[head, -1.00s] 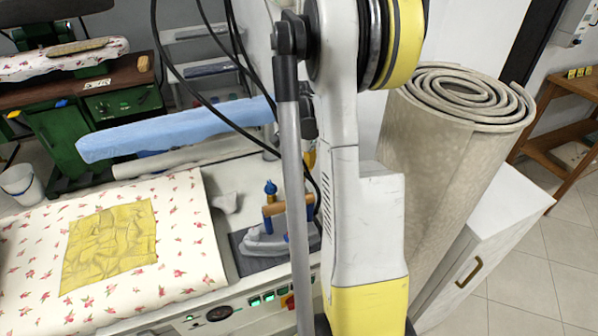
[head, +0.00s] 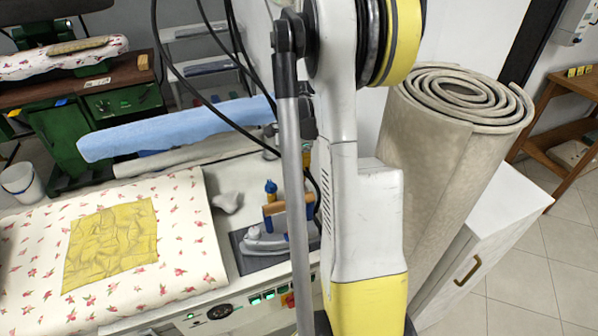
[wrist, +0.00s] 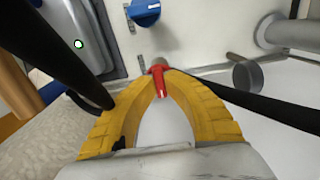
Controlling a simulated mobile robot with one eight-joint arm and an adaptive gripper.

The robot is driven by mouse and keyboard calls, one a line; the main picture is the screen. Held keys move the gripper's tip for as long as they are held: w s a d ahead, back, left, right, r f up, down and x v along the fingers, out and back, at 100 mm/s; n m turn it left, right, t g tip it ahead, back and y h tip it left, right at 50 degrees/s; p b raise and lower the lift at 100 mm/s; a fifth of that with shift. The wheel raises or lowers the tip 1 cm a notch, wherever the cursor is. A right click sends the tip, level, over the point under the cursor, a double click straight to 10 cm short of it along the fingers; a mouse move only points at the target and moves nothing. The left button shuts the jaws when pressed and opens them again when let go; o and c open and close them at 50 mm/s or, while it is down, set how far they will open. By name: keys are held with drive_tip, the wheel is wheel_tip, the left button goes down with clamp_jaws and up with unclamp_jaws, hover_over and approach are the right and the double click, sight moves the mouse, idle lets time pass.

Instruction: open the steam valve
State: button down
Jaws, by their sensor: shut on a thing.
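In the wrist view, a small red lever (wrist: 158,84) sits on a grey round fitting on a pale panel. It looks like the steam valve's handle. My gripper (wrist: 160,74) has two yellow fingers that meet at their tips around the lever, so it is shut on it. The lever points down the picture, between the fingers. In the head view my own arm stands in front, and neither my fingers nor the lever can be made out.
A blue knob (wrist: 145,10) is on the panel near the lever. Dark hoses or bars pass on both sides of my fingers. In the head view, an iron (head: 268,238) rests on the pressing table. A rolled carpet (head: 440,150) and a white cabinet (head: 500,235) stand right of my arm.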

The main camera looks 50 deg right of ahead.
idle(0.3)
drive_tip(key=c, duration=1.5)
unclamp_jaws()
drive_tip(key=shift+o, duration=0.2)
wheel_tip(320, 180, up, 12)
